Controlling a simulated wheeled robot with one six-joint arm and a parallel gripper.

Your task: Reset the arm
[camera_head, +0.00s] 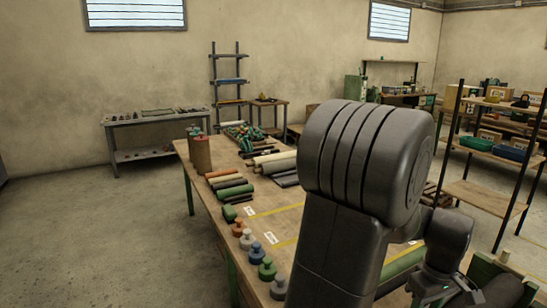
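My dark grey arm stands large in the right half of the head view. It rises to a thick ribbed joint and folds back down to the lower right. The wrist end, with a small teal light, is at the bottom edge. My gripper (492,291) seems to be the dark part there, partly cut off by the frame. I cannot make out its fingers or anything held in them. The arm hides part of the wooden table (205,163).
Several sheet rolls (235,192) lie on the table, with yellow strips and white labels nearby. Several coloured knobbed weights (267,268) line its near left edge. A green roll (402,264) lies behind my arm. A shelf rack (480,197) stands at right. The left floor is clear.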

